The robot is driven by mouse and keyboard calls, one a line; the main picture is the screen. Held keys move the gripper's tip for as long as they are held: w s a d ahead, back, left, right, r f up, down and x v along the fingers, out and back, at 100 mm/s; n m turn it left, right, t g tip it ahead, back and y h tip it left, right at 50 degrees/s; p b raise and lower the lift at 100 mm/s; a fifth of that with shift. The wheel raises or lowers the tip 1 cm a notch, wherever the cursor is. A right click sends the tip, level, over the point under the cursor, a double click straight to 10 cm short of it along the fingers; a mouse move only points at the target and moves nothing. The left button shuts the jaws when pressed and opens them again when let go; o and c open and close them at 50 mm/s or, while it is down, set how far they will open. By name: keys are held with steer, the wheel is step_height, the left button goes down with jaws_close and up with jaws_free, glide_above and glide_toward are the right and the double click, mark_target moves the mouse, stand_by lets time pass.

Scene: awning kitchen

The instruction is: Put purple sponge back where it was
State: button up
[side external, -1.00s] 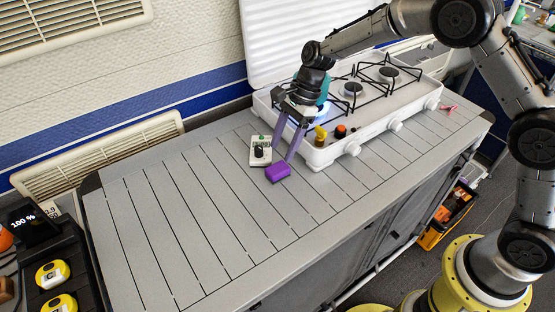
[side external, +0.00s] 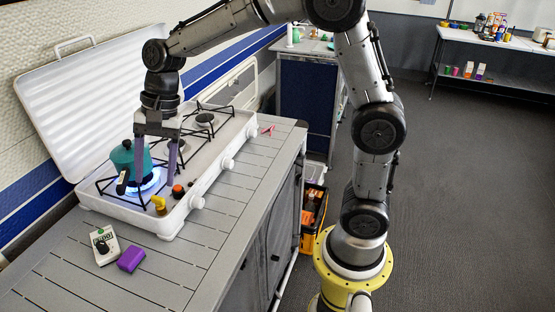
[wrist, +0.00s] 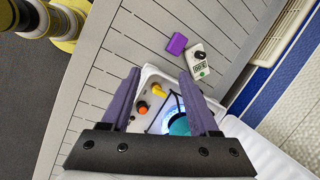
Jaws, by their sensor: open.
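The purple sponge (side external: 131,258) lies on the slatted grey counter (side external: 215,215), just in front of the stove's near corner. It also shows in the wrist view (wrist: 176,44), beyond my fingertips. My gripper (side external: 157,172) is open and empty, fingers pointing down over the stove (side external: 165,228), between the teal pot and the front knobs. It is apart from the sponge. In the wrist view my gripper's two purple fingers (wrist: 165,85) are spread wide.
A teal pot (side external: 125,160) sits over a lit blue flame on the near burner. A white timer with a black knob (side external: 103,246) lies left of the sponge. Yellow (side external: 159,204) and orange (side external: 178,191) knobs stand at the stove's edge.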

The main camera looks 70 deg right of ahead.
steer(key=s+d+r+n+t+h, duration=0.1)
steer(key=s+n, duration=0.3)
steer(key=s, duration=0.4)
steer(key=s+d+n+t+h, duration=0.1)
steer(key=s+d+n, duration=0.3)
steer(key=s, duration=0.3)
steer(key=s+d+r+n+t+h, duration=0.1)
steer(key=s+d+n+t, duration=0.1)
steer(key=s, duration=0.6)
steer(key=d+n, duration=0.1)
steer(key=n, duration=0.1)
steer(key=shift+s+d+r+n, duration=0.15)
steer(key=shift+s+r+n, duration=0.15)
